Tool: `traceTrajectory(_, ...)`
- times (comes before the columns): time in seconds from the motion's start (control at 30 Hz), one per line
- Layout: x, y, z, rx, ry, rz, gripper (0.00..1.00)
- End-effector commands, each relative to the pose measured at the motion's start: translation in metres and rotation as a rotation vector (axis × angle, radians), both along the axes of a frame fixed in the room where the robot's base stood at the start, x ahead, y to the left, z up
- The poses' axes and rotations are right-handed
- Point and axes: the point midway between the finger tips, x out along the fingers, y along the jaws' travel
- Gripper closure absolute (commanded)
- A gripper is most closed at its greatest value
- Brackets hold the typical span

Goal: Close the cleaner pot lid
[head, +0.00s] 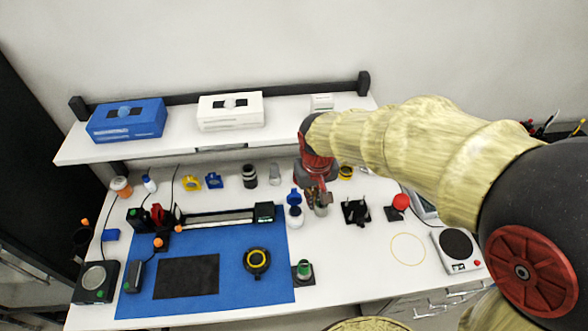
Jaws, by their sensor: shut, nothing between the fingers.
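A small white pot (296,222) with a blue top stands right of the blue mat, and I take it to be the cleaner pot. Its blue lid (294,195) appears raised at the back of the rim, so it looks open. My gripper (322,197) is just right of the lid, pointing down, shut and empty. Whether it touches the lid cannot be told at this size. A grey-brown cup (321,210) stands directly below the fingers, partly hidden by them.
A black stand (356,212) and a red ball (401,201) are to the right. A black jar (249,176) and a grey jar (274,174) stand behind. A green-topped item (304,271) is in front. The shelf (185,137) overhangs the back. Bare table lies around the yellow ring (392,247).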

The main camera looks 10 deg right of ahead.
Motion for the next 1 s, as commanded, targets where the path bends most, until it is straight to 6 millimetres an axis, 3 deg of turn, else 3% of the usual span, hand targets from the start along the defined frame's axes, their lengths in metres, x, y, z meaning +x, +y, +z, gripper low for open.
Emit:
traceTrajectory(0.17, 0.068, 0.022, -0.023, 0.003, -0.044, -0.037, 1.0)
traceTrajectory(0.33, 0.117, 0.031, -0.004, 0.039, -0.165, -0.099, 1.0)
traceTrajectory(0.57, 0.123, 0.031, -0.018, 0.05, -0.175, -0.134, 1.0)
traceTrajectory(1.0, 0.144, 0.031, -0.084, 0.05, -0.175, -0.133, 1.0)
